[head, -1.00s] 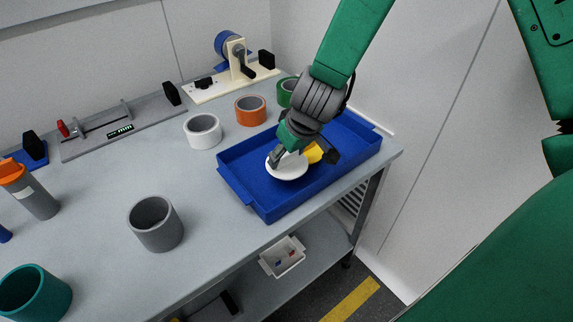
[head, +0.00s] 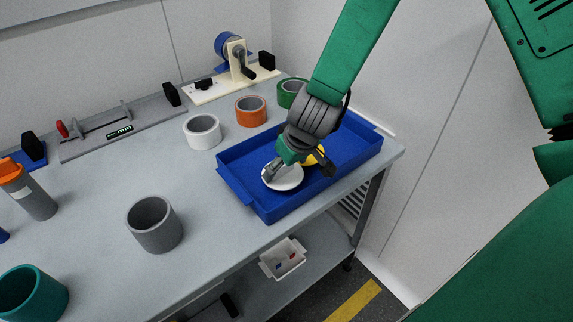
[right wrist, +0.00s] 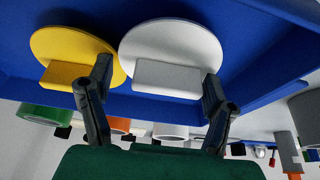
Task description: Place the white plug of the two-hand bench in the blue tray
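The white plug (head: 284,180), a round disc with a block-shaped grip, is inside the blue tray (head: 235,182) near its front left part. In the right wrist view the white plug (right wrist: 172,45) lies beside a yellow plug (right wrist: 70,45), which is also in the tray. My right gripper (head: 298,176) is over the tray at the white plug. In the right wrist view my right gripper (right wrist: 157,74) has its fingers spread; a gap shows between the left finger and the white grip. The gripper partly hides both plugs in the head view. My left gripper is not in view.
White (head: 202,131), orange (head: 251,111) and green (head: 291,93) rings stand behind the tray. A grey cup (head: 154,224) and a teal cup (head: 32,296) stand towards the front left. A white bin (head: 283,258) sits on the lower shelf. The bench middle is clear.

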